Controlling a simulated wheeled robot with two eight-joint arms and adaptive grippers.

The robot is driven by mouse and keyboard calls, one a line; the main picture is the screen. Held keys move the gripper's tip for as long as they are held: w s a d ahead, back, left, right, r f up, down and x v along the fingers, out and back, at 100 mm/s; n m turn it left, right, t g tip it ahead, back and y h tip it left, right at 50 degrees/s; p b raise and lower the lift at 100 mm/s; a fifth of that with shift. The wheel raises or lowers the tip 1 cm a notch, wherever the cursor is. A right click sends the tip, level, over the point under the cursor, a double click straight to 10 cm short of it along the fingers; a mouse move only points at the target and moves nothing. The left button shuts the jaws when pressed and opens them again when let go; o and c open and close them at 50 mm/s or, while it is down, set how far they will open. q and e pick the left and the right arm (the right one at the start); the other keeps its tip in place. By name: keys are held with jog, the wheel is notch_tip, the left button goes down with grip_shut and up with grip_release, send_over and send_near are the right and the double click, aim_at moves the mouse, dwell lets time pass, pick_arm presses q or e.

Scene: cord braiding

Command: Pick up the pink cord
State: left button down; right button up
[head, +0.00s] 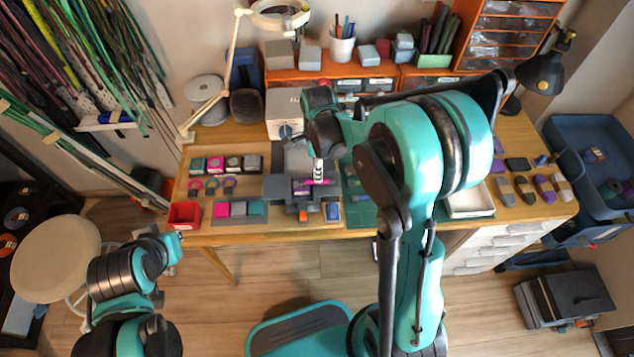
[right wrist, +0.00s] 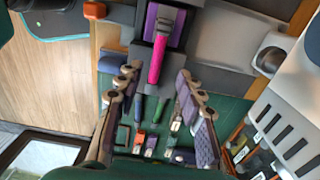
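The pink cord (right wrist: 157,60) is a short, straight magenta piece. It sticks out of a dark holder with a purple face (right wrist: 176,28) in the right wrist view. In the head view the cord (head: 319,182) shows as a small pink bar on the grey fixture at the middle of the table. My right gripper (right wrist: 157,76) is open, one finger on each side of the cord's free end, with gaps visible on both sides. In the head view its fingers (head: 319,168) point down at the cord. My left arm is at lower left; its gripper's fingers cannot be made out.
The wooden table (head: 253,228) carries pink, grey and teal blocks (head: 238,209), a red bin (head: 184,215) and a white tray (head: 468,200). Several small tools lie on the green mat (right wrist: 208,78). Hanging cords (head: 90,60) fill the left wall. A stool (head: 54,258) stands at left.

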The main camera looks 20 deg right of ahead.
notch_tip(320, 180, down, 5)
jog(key=shift+s+a+r+b, duration=0.15)
jog(key=shift+r+b, duration=0.05)
jog(key=shift+b, duration=0.85)
jog(key=shift+r, duration=0.1)
grip_shut()
jog(key=shift+r, duration=0.1)
notch_tip(320, 180, up, 4)
jog(key=shift+r+p, duration=0.1)
jog(key=shift+p, duration=1.15)
jog(key=s+d+r+p, duration=0.4)
jog(key=s+d+r, duration=0.3)
jog(key=s, duration=0.2)
jog(key=w+a+b, duration=0.1)
jog(key=w+a, duration=0.9)
jog(key=a, duration=0.5)
jog(key=shift+w+f+b, duration=0.15)
jog(key=shift+f+b, duration=0.05)
jog(key=shift+b, duration=0.15)
